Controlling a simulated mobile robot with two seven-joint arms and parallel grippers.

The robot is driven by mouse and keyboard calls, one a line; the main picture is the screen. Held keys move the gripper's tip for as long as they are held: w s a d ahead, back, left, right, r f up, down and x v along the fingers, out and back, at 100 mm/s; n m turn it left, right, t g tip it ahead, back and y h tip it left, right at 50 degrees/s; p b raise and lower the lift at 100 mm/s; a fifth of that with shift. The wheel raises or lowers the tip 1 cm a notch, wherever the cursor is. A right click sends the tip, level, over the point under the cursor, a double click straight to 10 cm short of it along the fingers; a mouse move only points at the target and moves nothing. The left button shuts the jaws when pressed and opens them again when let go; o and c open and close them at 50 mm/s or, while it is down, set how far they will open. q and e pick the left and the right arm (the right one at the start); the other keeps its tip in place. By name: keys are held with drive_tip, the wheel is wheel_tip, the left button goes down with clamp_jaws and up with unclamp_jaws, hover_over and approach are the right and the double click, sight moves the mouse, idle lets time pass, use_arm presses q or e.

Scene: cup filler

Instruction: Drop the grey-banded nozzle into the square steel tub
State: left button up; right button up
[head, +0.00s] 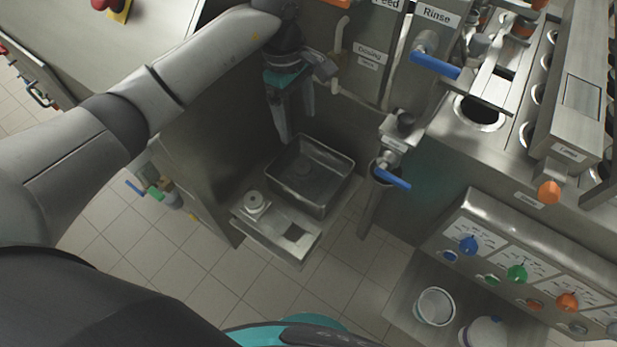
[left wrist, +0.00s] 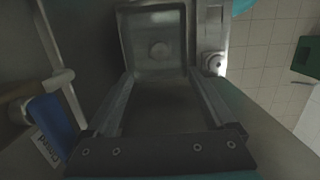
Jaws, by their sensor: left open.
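The square steel tub (head: 340,190) stands low on a steel ledge, and its inside shows in the left wrist view (left wrist: 128,45). A small round shape lies on its floor; I cannot tell whether it is a drain or a nozzle. A pale round nozzle (head: 254,203) stands upright on the ledge, left of and in front of the tub; it also shows in the left wrist view (left wrist: 213,64). Its band is too small to make out clearly. My left gripper (head: 296,125) is open above the tub's far side, with nothing between its fingers (left wrist: 162,78). My right gripper is not in view.
The ledge (head: 275,229) has a square hole at its right. A steel cabinet wall rises left of the tub. Blue-handled taps (head: 436,66) (head: 392,178) jut out at the right. A control panel with coloured knobs (head: 517,273) stands at the lower right.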

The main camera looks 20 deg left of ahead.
use_arm(q)
wheel_tip(320, 180, up, 9)
drive_tip(key=a, duration=0.1)
drive_tip(key=shift+w+f, duration=0.15)
idle(0.4)
